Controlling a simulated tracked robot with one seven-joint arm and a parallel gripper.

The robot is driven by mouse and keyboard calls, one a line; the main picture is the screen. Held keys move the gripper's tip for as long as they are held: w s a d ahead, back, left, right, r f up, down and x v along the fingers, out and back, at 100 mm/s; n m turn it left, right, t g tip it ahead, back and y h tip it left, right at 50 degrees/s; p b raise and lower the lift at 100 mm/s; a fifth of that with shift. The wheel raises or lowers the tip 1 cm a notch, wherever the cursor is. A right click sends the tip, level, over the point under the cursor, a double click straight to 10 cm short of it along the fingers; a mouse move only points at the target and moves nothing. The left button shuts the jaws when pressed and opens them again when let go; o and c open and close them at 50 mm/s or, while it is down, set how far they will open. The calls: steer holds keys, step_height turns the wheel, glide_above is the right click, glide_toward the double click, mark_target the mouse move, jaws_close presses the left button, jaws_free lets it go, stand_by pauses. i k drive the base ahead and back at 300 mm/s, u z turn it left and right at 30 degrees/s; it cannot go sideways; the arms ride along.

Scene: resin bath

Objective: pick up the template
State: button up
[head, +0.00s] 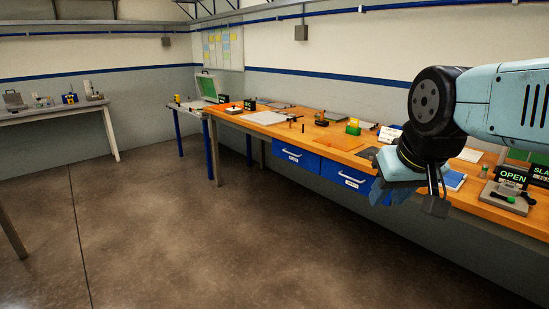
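I cannot make out for certain which thing is the template. Several flat pieces lie on the long wooden workbench (300,130), among them a grey plate (266,117) towards its far end and a dark flat piece (368,153) near my arm. My gripper (380,192) hangs at the right, pointing down in front of the bench's front edge. Its blue fingers are small and seen at an angle, so whether they are open is unclear. I see nothing clearly held in it. My arm hides part of the bench top.
Blue drawers (296,157) sit under the bench. An "OPEN" sign (513,176) and a small clamp-like fixture (508,197) stand at the right end. A side table with an open green-lined case (207,87) adjoins the far end. Another table (50,113) stands far left. The floor (180,220) is clear.

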mark_target(341, 143)
steer(key=z, duration=0.2)
steer(key=i, duration=1.4)
steer(key=z, duration=0.5)
steer(key=i, duration=1.35)
steer(key=z, duration=0.3)
